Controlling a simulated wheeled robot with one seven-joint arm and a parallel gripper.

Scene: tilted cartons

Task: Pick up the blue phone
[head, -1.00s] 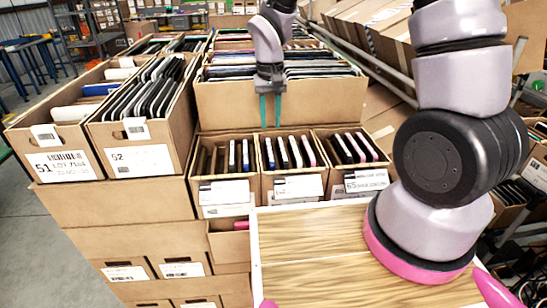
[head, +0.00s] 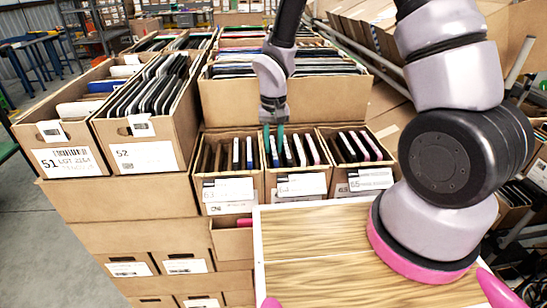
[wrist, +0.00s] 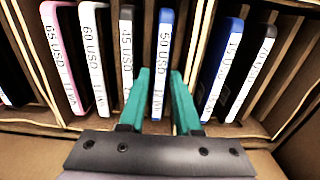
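A blue phone (wrist: 164,50) labelled 50 USD stands on edge, label edge up, in a carton slot in the wrist view. In the head view it is the leftmost phone (head: 274,152) in the small carton marked 64 (head: 297,186). My gripper (wrist: 161,75) points down over that carton, its green fingers one on each side of this phone's edge. The fingers look open, with narrow gaps to the phone; contact is unclear. A second blue phone (wrist: 221,72) stands in the neighbouring carton to the right in the wrist view.
Black (wrist: 126,50), white (wrist: 96,55) and pink (wrist: 62,60) phones stand close on the left. A carton wall separates the second blue phone. Cartons 63 (head: 227,191) and 65 (head: 365,180) flank carton 64. A tall carton (head: 225,103) stands behind.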

